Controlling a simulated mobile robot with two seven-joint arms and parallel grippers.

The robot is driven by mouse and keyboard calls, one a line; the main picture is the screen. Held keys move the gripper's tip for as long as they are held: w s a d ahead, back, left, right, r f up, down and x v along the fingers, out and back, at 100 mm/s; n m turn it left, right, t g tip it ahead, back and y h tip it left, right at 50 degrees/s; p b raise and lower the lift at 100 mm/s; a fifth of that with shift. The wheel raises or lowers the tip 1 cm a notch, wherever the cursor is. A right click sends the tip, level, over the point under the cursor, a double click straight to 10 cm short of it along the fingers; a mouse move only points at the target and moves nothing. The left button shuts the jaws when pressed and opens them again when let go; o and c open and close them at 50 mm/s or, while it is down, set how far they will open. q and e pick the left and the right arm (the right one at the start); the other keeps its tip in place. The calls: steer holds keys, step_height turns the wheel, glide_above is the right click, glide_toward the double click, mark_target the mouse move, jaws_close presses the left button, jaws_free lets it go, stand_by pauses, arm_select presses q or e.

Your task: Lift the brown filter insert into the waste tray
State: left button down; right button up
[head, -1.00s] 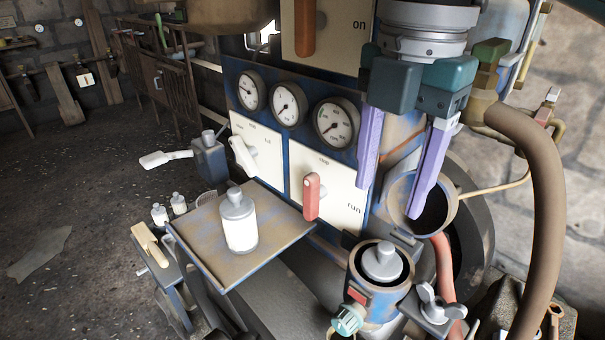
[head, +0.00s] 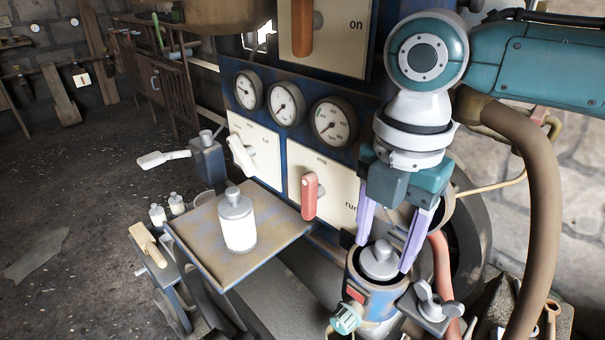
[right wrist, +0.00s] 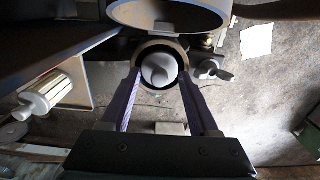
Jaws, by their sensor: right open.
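A grey-capped insert (head: 380,264) with a round knob sits in the open cylindrical housing (head: 372,303); it also shows in the right wrist view (right wrist: 160,70). Its body is hidden inside, so I cannot see any brown on it. My right gripper (head: 384,256) is open and points down, its purple fingers on either side of the knob. I cannot tell whether they touch it. A second insert (head: 238,222), white with a grey cap, stands upright on a flat rusty tray (head: 195,225). No tray is clearly marked as waste. My left gripper is not in view.
A wing-nut clamp (head: 432,303) and a teal knob (head: 346,318) sit close beside the housing. A red lever (head: 309,196) sticks out from the panel behind. A thick brown hose (head: 545,200) curves down at the right.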

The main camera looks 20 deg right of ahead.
jaws_close()
stand_by(0.4)
stand_by(0.9)
